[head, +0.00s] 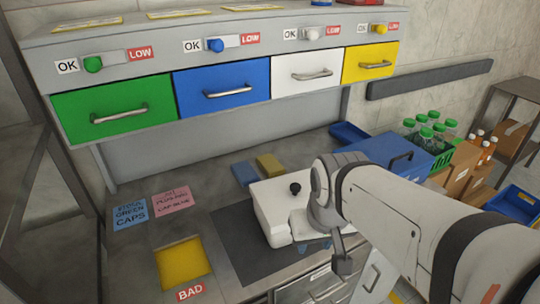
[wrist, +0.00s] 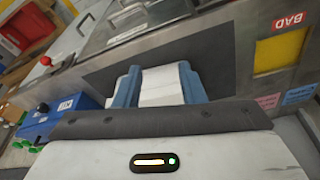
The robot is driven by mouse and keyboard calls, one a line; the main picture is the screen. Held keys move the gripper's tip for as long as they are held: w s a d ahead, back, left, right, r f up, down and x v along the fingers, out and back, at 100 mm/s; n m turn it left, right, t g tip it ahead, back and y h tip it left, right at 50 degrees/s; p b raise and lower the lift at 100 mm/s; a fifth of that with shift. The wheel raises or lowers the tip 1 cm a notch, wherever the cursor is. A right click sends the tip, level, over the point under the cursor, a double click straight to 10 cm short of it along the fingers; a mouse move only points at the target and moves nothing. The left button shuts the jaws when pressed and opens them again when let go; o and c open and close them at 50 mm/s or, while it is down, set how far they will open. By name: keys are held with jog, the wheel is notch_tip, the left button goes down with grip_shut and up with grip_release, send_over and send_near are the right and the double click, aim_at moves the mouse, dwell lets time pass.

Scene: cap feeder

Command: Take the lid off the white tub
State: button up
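The white tub (head: 268,215) stands on a dark mat on the bench in the head view. My gripper (head: 318,246) is at the tub's near right side, below the knob, partly hidden by my wrist. In the wrist view its two blue fingers (wrist: 161,88) stand apart. A white surface (wrist: 162,88), apparently part of the tub, shows between them; I cannot tell whether they touch it. The knob is not visible in the wrist view.
A yellow recess (head: 183,264) marked BAD is at front left. Blue (head: 245,173) and yellow (head: 270,164) blocks lie behind the tub. A blue box (head: 400,152) and a green bottle crate (head: 436,157) stand to the right. Coloured drawers (head: 222,91) overhang the bench. The left bench is mostly clear.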

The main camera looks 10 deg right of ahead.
jog(key=shift+o, duration=0.7)
jog(key=shift+w, duration=0.2)
jog(key=shift+o, duration=1)
jog(key=w+d+r+p, duration=0.2)
jog(key=w+p, duration=0.1)
jog(key=w, duration=0.2)
jog(key=shift+w+d+r+m, duration=0.15)
jog(key=shift+r+m, duration=0.25)
jog(key=m+p, duration=0.2)
jog(key=p, duration=0.3)
send_near(296, 187)
jog(key=shift+h, duration=0.4)
jog(key=shift+a+p+x, duration=0.15)
jog(key=shift+p+x, duration=0.15)
jog(key=shift+x, duration=1.85)
jog(key=shift+a+p+x, duration=0.15)
jog(key=shift+p+x, duration=0.15)
jog(key=shift+x, duration=1.9)
